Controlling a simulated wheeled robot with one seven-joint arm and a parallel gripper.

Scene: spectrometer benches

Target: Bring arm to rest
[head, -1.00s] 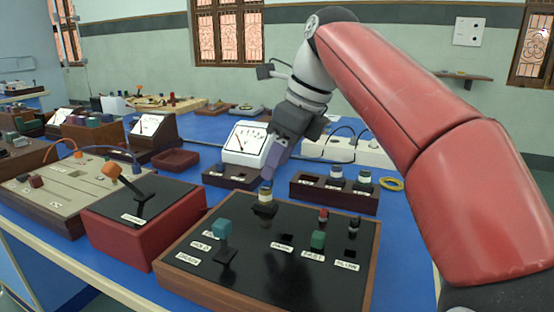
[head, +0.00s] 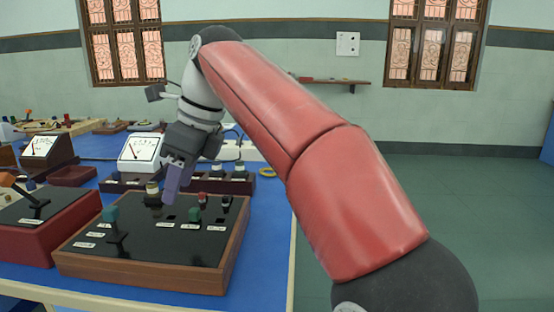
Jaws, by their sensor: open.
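My arm reaches from the lower right over the bench, with red links and a grey wrist. My gripper (head: 172,183), with purple fingers, points down just above the black-topped panel box (head: 140,236) with a wooden rim. It is open, and nothing shows between its fingers. In this side-on view the near finger hides the gap. The fingers overlap the picture of the panel close to a cream-topped knob (head: 152,190); I cannot tell whether they touch anything.
A red box with an orange-handled lever (head: 40,222) stands to the left. A white meter (head: 139,150) and a dark rack (head: 232,182) stand behind. Open floor (head: 455,220) lies right of the blue bench.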

